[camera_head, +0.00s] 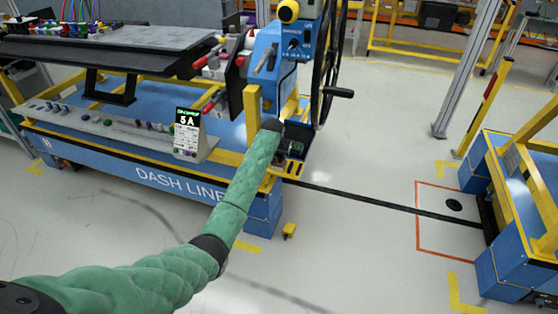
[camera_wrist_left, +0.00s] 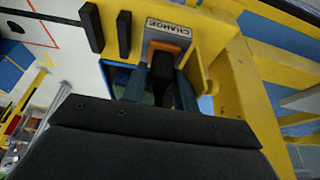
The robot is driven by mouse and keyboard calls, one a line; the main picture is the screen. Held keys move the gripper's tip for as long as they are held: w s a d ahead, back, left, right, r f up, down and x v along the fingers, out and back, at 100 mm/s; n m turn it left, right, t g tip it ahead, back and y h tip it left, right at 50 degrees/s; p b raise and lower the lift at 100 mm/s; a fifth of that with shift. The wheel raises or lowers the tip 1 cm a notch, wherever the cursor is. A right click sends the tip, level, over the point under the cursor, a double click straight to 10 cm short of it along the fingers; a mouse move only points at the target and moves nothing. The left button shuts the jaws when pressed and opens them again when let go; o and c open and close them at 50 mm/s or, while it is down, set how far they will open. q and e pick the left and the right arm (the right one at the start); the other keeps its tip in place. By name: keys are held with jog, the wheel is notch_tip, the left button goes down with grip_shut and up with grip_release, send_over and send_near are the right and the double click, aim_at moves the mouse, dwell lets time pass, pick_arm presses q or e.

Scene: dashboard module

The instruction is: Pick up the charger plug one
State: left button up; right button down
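In the left wrist view, a black charger plug (camera_wrist_left: 162,75) stands in a yellow holder (camera_wrist_left: 212,40) under a plate marked "CHARGE" (camera_wrist_left: 167,27). My left gripper (camera_wrist_left: 160,88) has one dark grey-blue finger on each side of the plug. A narrow gap shows between the plug and the left finger; contact on the right side is unclear. The gripper looks open around the plug. In the head view, my green-sleeved left arm ends at the dash line cart's right end, and its wrist (camera_head: 272,125) hides the fingers and plug. My right gripper is not in view.
The blue and yellow dash line cart (camera_head: 180,185) carries a sloped grey panel (camera_head: 115,50). A black wheel (camera_head: 325,60) with a crank handle stands close beyond my wrist. Another blue and yellow cart (camera_head: 515,265) is at the right.

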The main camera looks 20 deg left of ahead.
pick_arm(q)
jog(key=shift+c, duration=0.7)
grip_shut()
